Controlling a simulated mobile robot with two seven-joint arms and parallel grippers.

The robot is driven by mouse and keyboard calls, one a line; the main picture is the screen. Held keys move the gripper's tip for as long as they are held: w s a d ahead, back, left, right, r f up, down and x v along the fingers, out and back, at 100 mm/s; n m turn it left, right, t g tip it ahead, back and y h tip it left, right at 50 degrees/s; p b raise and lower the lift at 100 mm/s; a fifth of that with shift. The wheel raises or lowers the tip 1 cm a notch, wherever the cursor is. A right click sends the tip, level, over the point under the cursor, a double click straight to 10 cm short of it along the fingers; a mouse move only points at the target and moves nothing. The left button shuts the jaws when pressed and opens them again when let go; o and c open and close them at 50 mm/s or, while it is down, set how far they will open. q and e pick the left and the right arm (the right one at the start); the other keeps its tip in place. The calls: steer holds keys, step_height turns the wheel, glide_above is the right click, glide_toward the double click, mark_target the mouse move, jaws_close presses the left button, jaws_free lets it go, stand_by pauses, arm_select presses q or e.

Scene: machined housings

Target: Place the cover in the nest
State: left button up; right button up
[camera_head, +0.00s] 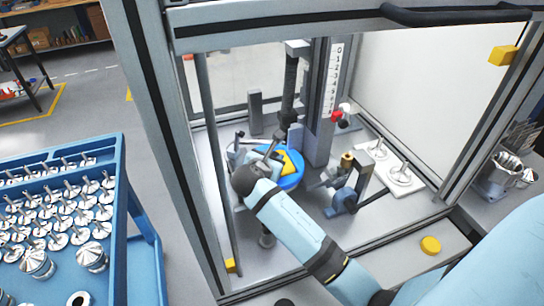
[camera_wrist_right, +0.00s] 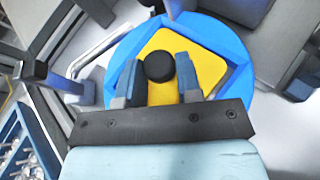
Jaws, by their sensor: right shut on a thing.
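A yellow square plate with rounded corners, which I take as the cover (camera_wrist_right: 208,66), has a round black knob (camera_wrist_right: 159,67). It lies within the outline of a round blue holder, which I take as the nest (camera_wrist_right: 238,88). In the head view the yellow cover (camera_head: 292,162) shows partly over the blue nest (camera_head: 291,181), behind my right arm. My right gripper (camera_wrist_right: 157,85) has its fingers on both sides of the knob and is shut on it. Whether the cover is fully seated is hidden. My left gripper is not in view.
A press column with a scale (camera_head: 322,110) stands behind the nest. A clamp-like fixture (camera_head: 345,190) and a white plate (camera_head: 415,187) with metal parts are to the right. Frame posts enclose the station. A blue rack (camera_head: 118,215) of metal parts stands left.

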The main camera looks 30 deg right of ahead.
steer(key=shift+s+f, duration=0.1)
steer(key=shift+f, duration=0.2)
steer(key=o, duration=0.9)
steer(key=shift+f, duration=0.15)
steer(key=shift+o, duration=0.3)
steer(key=shift+a, duration=0.1)
steer(key=shift+f, duration=0.1)
steer(key=shift+r+b, duration=0.35)
steer(key=shift+b, duration=0.1)
steer(key=v, duration=0.7)
steer(key=shift+a+r, duration=0.1)
steer(key=shift+r, duration=0.4)
steer(key=shift+s, duration=0.1)
